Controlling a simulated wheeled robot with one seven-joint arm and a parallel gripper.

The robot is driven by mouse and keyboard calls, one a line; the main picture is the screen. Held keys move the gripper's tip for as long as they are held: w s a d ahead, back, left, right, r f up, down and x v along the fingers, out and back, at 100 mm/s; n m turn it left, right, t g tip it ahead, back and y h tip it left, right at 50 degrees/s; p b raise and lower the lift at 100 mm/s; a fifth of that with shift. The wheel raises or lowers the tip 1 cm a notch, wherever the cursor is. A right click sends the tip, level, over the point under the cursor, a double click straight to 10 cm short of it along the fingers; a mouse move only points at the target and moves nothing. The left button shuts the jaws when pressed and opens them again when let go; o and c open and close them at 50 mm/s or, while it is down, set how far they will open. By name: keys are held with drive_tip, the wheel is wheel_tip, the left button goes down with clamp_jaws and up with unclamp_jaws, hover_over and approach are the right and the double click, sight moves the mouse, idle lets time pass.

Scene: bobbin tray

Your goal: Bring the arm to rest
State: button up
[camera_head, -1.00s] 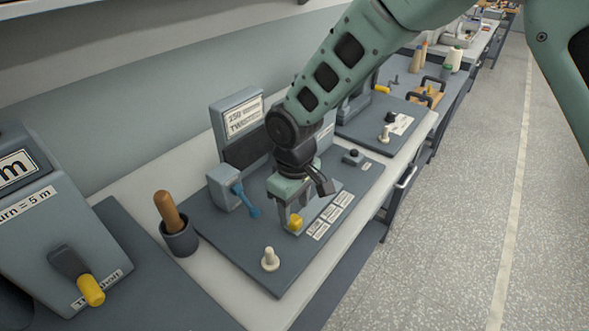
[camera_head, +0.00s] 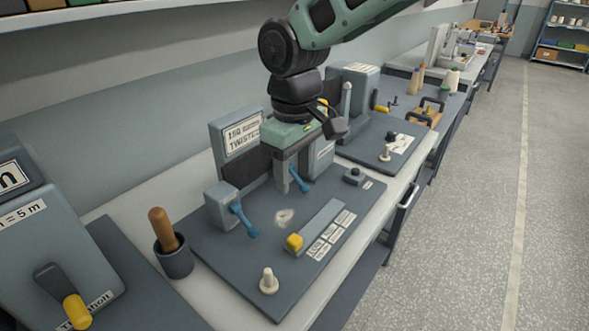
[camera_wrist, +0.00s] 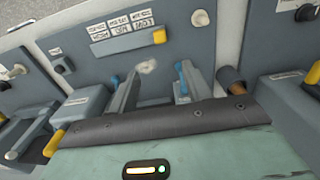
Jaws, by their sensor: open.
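My gripper (camera_head: 288,186) hangs above the back of the grey twisting board (camera_head: 235,275), pointing down with its fingers apart and nothing between them. It also shows in the wrist view (camera_wrist: 158,88). The arm reaches in from the top, bent above the gripper. The yellow knob (camera_head: 294,242) of a slider on the board stands clear of the fingers; it also shows in the wrist view (camera_wrist: 159,36). A small pale loop (camera_head: 284,216) lies on the board beyond the slider. A blue lever (camera_head: 243,220) is to the gripper's left.
A cream peg (camera_head: 268,281) stands at the board's front. A dark cup with a wooden handle (camera_head: 168,240) is at left, beside a grey machine with a yellow-ended crank (camera_head: 76,311). A shelf (camera_head: 130,17) hangs above. The floor (camera_head: 460,200) at right is clear.

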drive_tip(key=s+d+f+m, duration=0.1)
drive_tip(key=s+d, duration=0.6)
drive_tip(key=s, duration=0.4)
drive_tip(key=s+d+f+m, duration=0.1)
drive_tip(key=s+d, duration=0.6)
drive_tip(key=s, duration=0.3)
drive_tip(key=shift+s+m+y, duration=0.3)
drive_tip(key=shift+s, duration=0.1)
idle(0.5)
